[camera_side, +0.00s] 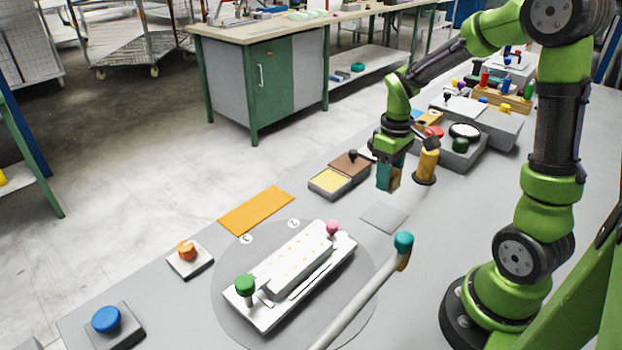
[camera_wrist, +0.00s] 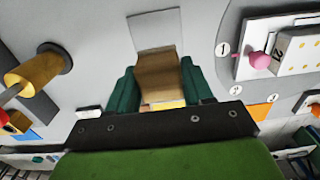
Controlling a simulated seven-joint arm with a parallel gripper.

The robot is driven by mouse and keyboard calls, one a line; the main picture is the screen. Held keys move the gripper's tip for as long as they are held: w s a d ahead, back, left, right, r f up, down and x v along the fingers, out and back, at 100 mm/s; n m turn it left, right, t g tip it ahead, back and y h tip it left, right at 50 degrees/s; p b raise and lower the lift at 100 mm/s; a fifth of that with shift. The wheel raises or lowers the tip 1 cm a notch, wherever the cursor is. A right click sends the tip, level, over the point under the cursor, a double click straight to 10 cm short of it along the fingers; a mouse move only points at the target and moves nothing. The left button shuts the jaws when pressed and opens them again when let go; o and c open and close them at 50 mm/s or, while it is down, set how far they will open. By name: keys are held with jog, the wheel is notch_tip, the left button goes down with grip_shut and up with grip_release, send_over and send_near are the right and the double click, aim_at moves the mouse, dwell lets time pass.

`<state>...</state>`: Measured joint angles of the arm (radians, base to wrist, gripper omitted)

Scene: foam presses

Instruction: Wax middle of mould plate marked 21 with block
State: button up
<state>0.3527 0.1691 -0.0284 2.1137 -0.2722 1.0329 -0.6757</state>
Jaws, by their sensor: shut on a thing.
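My gripper (camera_side: 388,173) has teal fingers and is shut on a brown block (camera_wrist: 158,75), held above the table. The block also shows between the fingers in the side view (camera_side: 394,180). The white mould plate (camera_side: 268,318) lies on a round grey disc at the front, with a green knob at its near end and a pink knob at its far end. Its raised middle has rows of small yellowish dots.
A thin grey square (camera_side: 385,217) lies bare near the plate. A tray (camera_side: 327,191) with yellow and brown pads stands behind. A yellow cylinder (camera_side: 427,164) stands beside my gripper. A teal-tipped rod (camera_side: 360,297) rises in front of the plate. An orange strip (camera_side: 257,209) lies left.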

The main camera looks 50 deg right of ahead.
jog(key=w, duration=0.4)
jog(key=w+f, duration=0.1)
jog(key=w, duration=0.8)
jog(key=shift+w+d+f, duration=0.15)
jog(key=shift+w+f, duration=0.05)
jog(key=shift+f, duration=0.1)
jog(key=w+r, duration=0.2)
jog(key=w, duration=0.2)
send_over(330, 180)
jog(key=shift+f, duration=3.15)
jog(key=shift+f, duration=0.6)
notch_tip(330, 180, up, 7)
jog(key=shift+s, duration=0.1)
